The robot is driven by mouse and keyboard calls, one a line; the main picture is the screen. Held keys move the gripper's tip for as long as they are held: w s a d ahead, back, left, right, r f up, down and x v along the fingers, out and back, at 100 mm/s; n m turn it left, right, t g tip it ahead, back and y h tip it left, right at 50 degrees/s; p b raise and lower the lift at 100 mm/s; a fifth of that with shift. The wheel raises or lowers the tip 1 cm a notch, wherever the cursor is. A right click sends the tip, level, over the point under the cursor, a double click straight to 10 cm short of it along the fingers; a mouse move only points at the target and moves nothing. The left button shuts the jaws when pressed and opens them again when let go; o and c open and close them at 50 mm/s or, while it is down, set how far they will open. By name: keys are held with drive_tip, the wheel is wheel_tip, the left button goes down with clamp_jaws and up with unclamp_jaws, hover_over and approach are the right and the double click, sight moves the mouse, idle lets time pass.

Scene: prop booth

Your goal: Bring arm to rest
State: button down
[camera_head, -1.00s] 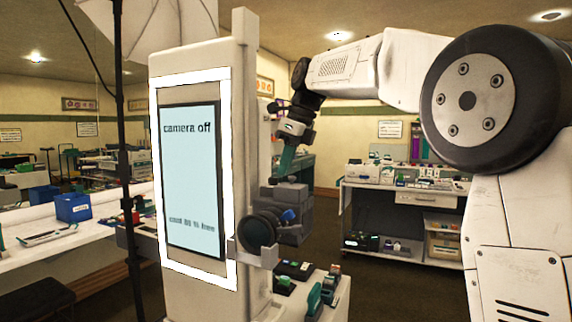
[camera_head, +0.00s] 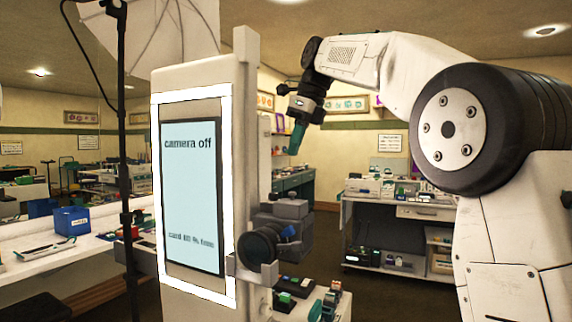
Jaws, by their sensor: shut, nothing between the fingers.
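My gripper (camera_head: 295,142) hangs in the air, pointing down, at the end of my white arm. Its teal fingers are shut with nothing between them. It is to the right of the white booth column (camera_head: 245,70) and above the camera (camera_head: 265,248) mounted on the column's side, clear of both. The booth's lit screen (camera_head: 191,190) reads "camera off" with a smaller line about the card below.
Below the camera a small table (camera_head: 345,306) holds several small items. A shelf cart (camera_head: 400,209) stands behind on the right. A light stand (camera_head: 122,90) with a white umbrella and a bench with a blue bin (camera_head: 71,221) are on the left.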

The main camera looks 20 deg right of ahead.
drive_tip(key=s+d+f+n+h, duration=0.1)
drive_tip(key=s+f+n, duration=0.45)
drive_tip(key=s, duration=0.35)
drive_tip(key=s+f+n, duration=0.4)
drive_tip(key=s+n, duration=0.3)
drive_tip(key=s, duration=0.2)
drive_tip(key=s+d+f+n+h, duration=0.2)
drive_tip(key=s+f+n, duration=1.1)
drive_tip(key=s+f, duration=0.7)
wheel_tip(320, 180, down, 2)
drive_tip(key=shift+g, duration=0.3)
